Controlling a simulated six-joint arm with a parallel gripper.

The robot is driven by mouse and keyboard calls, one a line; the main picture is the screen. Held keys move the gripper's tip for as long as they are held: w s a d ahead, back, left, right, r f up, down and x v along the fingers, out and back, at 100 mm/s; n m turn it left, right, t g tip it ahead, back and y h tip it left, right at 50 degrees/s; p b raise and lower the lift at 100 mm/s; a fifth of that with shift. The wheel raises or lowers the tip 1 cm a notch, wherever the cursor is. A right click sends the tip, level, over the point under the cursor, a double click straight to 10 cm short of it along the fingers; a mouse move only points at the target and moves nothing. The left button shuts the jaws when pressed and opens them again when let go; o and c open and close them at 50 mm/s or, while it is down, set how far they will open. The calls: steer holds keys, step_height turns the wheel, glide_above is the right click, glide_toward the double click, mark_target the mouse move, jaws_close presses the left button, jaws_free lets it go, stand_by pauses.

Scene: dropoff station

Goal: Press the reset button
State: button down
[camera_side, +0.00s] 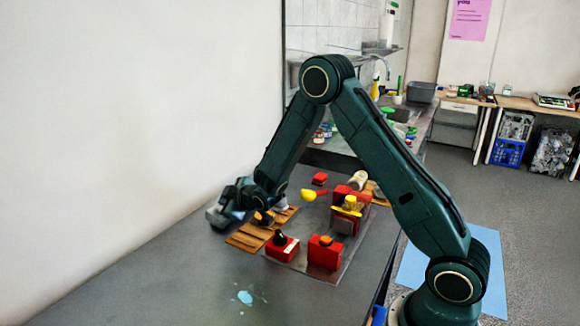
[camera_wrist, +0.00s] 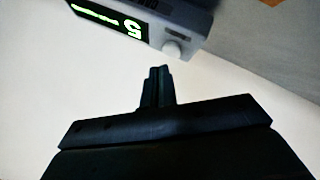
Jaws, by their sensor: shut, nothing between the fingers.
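My gripper (camera_wrist: 158,72) is shut and empty in the wrist view, its fingertips pointing at a grey box (camera_wrist: 190,20). The box has a dark display (camera_wrist: 105,15) with green characters, one a large 5 seen upside down. A round pale button or knob (camera_wrist: 173,48) sits on its front, just above and right of my fingertips in the picture, with no contact visible. I cannot read a reset label. In the side view my gripper (camera_side: 234,205) is low over the left part of the table, partly hidden by my own wrist, beside a greyish shape too blurred to identify.
A red box with a black knob (camera_side: 281,240) and a red box with an orange top (camera_side: 325,250) stand right of my gripper on a grey plate. A wooden board (camera_side: 250,238) lies close by. More red parts and a yellow piece (camera_side: 308,195) sit behind.

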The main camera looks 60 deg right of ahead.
steer(key=shift+w+f, duration=0.25)
steer(key=shift+f, duration=0.6)
stand_by(1.2)
steer(key=shift+r, duration=0.15)
stand_by(0.3)
steer(key=shift+s+r, duration=0.3)
steer(key=shift+r, duration=0.4)
steer(key=shift+r, duration=0.15)
steer(key=shift+s+r, duration=0.25)
steer(key=shift+r, duration=0.5)
steer(key=shift+s+r, duration=0.25)
steer(key=shift+r, duration=0.5)
steer(key=shift+s+r, duration=0.25)
steer(key=shift+r, duration=0.5)
steer(key=shift+r, duration=0.1)
